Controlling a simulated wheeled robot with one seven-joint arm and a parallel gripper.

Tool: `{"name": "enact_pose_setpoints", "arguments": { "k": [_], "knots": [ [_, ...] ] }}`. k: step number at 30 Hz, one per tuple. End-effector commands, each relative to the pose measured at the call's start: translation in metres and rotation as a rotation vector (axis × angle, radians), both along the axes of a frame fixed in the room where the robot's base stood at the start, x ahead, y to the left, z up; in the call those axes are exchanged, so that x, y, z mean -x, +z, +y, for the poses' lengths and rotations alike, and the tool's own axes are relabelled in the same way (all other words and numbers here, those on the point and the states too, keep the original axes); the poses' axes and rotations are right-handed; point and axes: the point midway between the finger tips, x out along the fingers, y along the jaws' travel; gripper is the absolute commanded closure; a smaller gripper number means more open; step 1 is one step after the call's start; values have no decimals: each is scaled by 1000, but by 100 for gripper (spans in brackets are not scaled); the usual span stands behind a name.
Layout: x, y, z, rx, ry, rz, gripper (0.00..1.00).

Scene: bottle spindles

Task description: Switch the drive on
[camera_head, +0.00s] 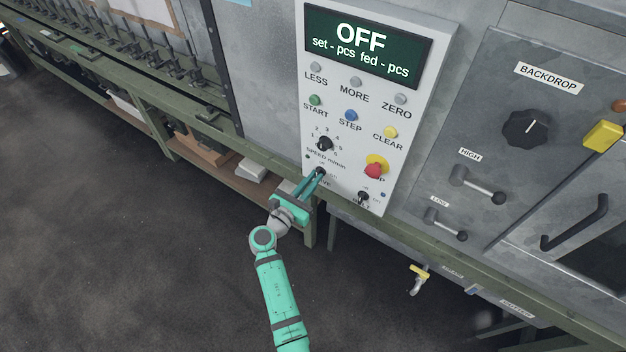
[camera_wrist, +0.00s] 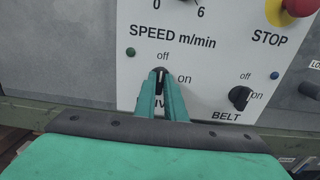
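The drive switch (camera_wrist: 161,76) is a small dark rotary knob under the "SPEED m/min" label, with "off" above it and "on" to its upper right. Its pale mark points roughly up, towards "off". My gripper (camera_wrist: 162,80) has its two teal fingertips on either side of the knob's grip, closed in on it. The fingers hide most of the lower label, leaving parts of "DRIVE". In the head view my gripper (camera_head: 317,174) reaches the lower left of the white control panel (camera_head: 332,120). The panel's display (camera_head: 366,48) reads "OFF".
The belt switch (camera_wrist: 240,97) is close on the right, and the red stop button (camera_head: 374,170) is above it. The speed knob (camera_head: 324,144) is just above the drive switch. A green rail (camera_head: 400,232) runs below the panel. Open floor lies to the left.

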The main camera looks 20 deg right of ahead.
Motion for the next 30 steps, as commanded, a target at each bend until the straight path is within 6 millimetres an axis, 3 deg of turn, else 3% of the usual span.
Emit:
{"name": "enact_pose_setpoints", "arguments": {
  "k": [14, 30],
  "knots": [
    [2, -1, -1, -68, -4, -87, 100],
    [4, -2, -4, -364, -6, -467, 100]
  ]
}}
